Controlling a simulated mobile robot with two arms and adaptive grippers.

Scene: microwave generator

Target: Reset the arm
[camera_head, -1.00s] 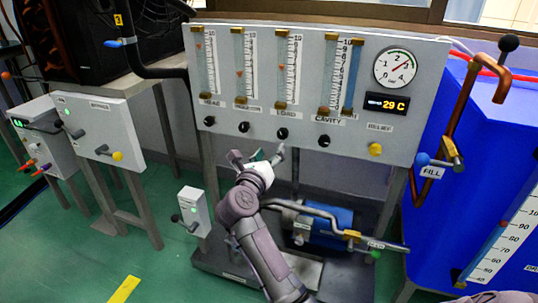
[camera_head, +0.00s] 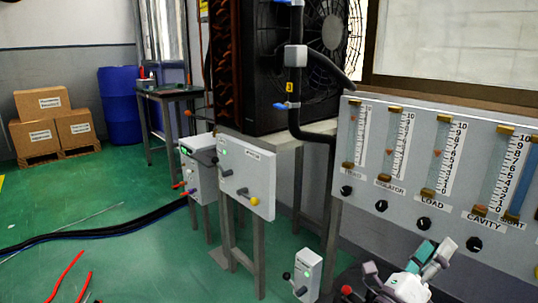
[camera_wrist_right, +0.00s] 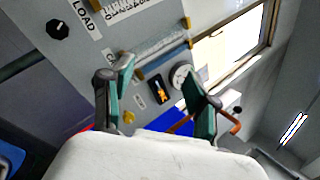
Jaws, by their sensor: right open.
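My right gripper (camera_head: 410,262) is in the lower right of the head view, in front of the lower edge of the grey flowmeter panel (camera_head: 405,222). Its teal-padded fingers are spread, with nothing between them. In the right wrist view the open fingers (camera_wrist_right: 157,82) point toward the panel, with the round gauge (camera_wrist_right: 181,76) and the small display (camera_wrist_right: 158,91) seen beyond them. My left gripper is not in view.
A grey control box (camera_head: 245,180) with a yellow knob stands on legs left of the panel. A small switch box (camera_head: 308,272) is low in front. A black fan unit (camera_head: 285,70) is behind. Black cables (camera_head: 90,232) and red pieces (camera_head: 68,268) lie on the green floor.

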